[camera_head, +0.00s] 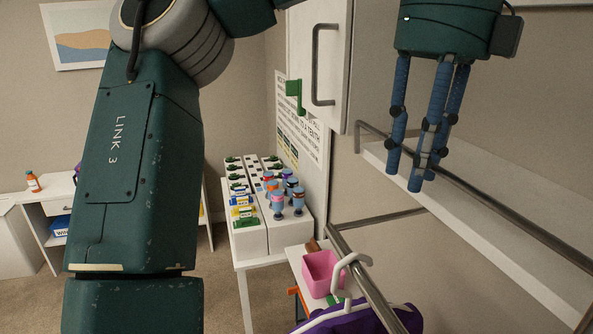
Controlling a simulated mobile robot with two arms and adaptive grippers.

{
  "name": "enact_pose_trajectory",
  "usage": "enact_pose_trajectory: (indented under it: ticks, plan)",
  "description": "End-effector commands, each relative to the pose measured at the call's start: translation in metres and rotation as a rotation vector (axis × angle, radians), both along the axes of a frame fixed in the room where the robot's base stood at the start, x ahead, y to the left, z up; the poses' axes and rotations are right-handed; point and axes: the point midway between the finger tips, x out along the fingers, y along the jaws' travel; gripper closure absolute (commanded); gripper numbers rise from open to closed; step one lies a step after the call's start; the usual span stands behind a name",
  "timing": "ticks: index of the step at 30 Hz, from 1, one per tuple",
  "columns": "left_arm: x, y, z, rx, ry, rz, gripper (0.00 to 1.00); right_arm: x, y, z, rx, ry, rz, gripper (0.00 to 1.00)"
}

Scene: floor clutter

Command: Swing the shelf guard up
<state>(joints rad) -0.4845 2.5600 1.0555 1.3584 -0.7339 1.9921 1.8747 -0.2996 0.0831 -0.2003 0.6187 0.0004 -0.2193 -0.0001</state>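A white shelf (478,226) is on the wall at the right. One grey metal rail (541,240) runs along it, slightly above its surface. The fingers are apart and roughly parallel, holding nothing visible. They overlap the shelf and upper rail in the picture; contact cannot be told. My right gripper is not in view.
A white cabinet door (319,63) with a grey handle is left of the gripper. My large arm link covers the left.

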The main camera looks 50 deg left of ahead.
Motion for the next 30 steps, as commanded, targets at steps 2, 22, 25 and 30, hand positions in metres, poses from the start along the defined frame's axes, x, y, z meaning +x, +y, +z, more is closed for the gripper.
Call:
enact_pose_trajectory:
  ticks: [2,22,25,30]
  plan:
    - [0.000,0.000,0.000,0.000,-0.001,0.000,0.70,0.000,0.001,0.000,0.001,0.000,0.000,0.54]
    - [-0.014,0.006,-0.004,-0.088,-0.224,0.000,0.70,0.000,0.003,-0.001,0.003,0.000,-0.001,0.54]
    - [-0.017,0.007,-0.005,-0.109,-0.272,0.000,0.70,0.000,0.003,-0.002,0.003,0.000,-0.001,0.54]
    - [-0.022,0.008,-0.010,-0.146,-0.362,0.000,0.70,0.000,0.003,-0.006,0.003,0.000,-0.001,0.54]
